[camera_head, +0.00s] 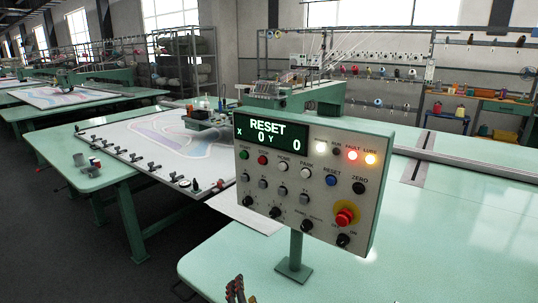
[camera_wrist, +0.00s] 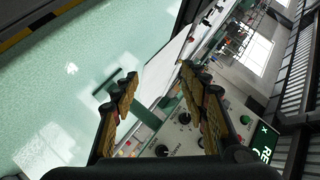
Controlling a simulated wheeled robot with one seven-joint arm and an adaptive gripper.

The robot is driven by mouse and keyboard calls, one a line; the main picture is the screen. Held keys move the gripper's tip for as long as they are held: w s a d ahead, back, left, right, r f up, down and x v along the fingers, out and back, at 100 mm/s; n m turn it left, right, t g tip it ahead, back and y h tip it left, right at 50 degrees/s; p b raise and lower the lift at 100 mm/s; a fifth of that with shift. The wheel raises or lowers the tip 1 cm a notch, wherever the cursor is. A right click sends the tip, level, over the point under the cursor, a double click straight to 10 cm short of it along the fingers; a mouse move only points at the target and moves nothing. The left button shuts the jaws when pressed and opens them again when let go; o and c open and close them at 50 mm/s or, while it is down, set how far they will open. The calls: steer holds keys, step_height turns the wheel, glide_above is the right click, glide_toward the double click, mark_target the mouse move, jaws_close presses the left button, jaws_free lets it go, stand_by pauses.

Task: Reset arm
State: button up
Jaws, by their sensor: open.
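A control panel (camera_head: 300,185) stands on a post on the green table in the head view. Its display (camera_head: 267,134) reads RESET with X 0 and Y 0. Several lamps sit beside the display, and the red fault lamp (camera_head: 352,155) and yellow lube lamp (camera_head: 370,158) are lit. A blue reset button (camera_head: 331,181) and a red emergency stop knob (camera_head: 345,216) are on its face. My gripper (camera_head: 236,290) shows only partly at the bottom edge, apart from the panel. In the wrist view my gripper (camera_wrist: 158,82) is open and empty, with the tilted panel (camera_wrist: 185,133) beyond the fingers.
A green tabletop (camera_head: 450,245) spreads around the panel post. A tufting frame (camera_head: 165,145) with patterned cloth and clamps along its edge lies behind left. A yarn rack (camera_head: 390,75) stands at the back. The dark floor (camera_head: 60,225) at left is clear.

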steer(key=s+a+n+g+y, duration=0.3)
steer(key=s+n+g, duration=0.2)
steer(key=s+n, duration=0.25)
steer(key=s+d+r+n+g+p, duration=0.2)
steer(key=s+d+n+g, duration=0.1)
steer(key=s+d, duration=0.45)
steer(key=s+d+r+h+p, duration=0.1)
steer(key=s+d+r, duration=0.1)
steer(key=d, duration=0.5)
steer(key=s+d+r+m+h+p, duration=0.1)
steer(key=s+d+r+h, duration=0.1)
steer(key=d+r, duration=0.3)
steer(key=s+d+r+h+p, duration=0.2)
steer(key=s+d+r, duration=0.1)
steer(key=d, duration=0.5)
steer(key=shift+d+r, duration=0.25)
steer(key=shift+d, duration=0.15)
steer(key=shift+w, duration=0.1)
steer(key=shift+c, duration=0.5)
